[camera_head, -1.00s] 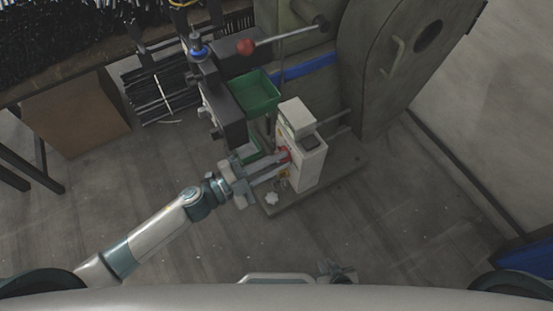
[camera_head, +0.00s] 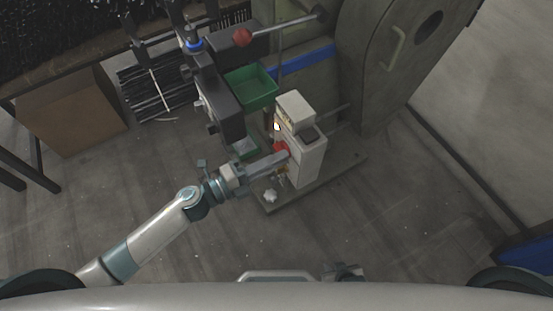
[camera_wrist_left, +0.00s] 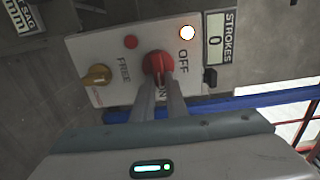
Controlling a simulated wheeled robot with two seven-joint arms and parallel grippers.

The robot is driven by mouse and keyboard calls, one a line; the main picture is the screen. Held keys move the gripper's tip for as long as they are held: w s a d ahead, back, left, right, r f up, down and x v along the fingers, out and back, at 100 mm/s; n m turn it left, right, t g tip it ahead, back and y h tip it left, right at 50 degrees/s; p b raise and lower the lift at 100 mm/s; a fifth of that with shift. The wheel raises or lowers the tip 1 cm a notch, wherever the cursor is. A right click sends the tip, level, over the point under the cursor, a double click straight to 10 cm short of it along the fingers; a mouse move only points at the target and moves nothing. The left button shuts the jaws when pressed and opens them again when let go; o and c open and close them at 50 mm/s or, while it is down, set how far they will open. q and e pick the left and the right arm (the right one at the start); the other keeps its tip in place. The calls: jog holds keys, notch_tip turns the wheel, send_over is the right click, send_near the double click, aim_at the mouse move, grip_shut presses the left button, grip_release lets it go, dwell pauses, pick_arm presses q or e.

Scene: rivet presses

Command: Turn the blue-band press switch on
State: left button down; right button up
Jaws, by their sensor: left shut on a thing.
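The blue-band press (camera_head: 305,66) has a blue stripe across its body. Its pale control box (camera_head: 313,160) stands in front. The red switch knob (camera_wrist_left: 157,62) sits on the box's panel between the OFF and ON labels; it also shows in the head view (camera_head: 281,147). My left gripper (camera_wrist_left: 161,84) is shut on the knob, its fingers partly covering the ON label; it reaches in from the left in the head view (camera_head: 284,153). A white lamp (camera_wrist_left: 187,32) on the panel is lit. My right gripper (camera_head: 341,271) is low at my body, its jaws unclear.
A STROKES counter (camera_wrist_left: 216,40) reads 0. The floor in front is clear.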

dwell(0.4)
pick_arm(q)
jog(key=c, duration=1.8)
grip_release()
jog(key=shift+o, duration=0.2)
jog(key=shift+a, duration=0.1)
pick_arm(e)
jog(key=shift+s, duration=0.1)
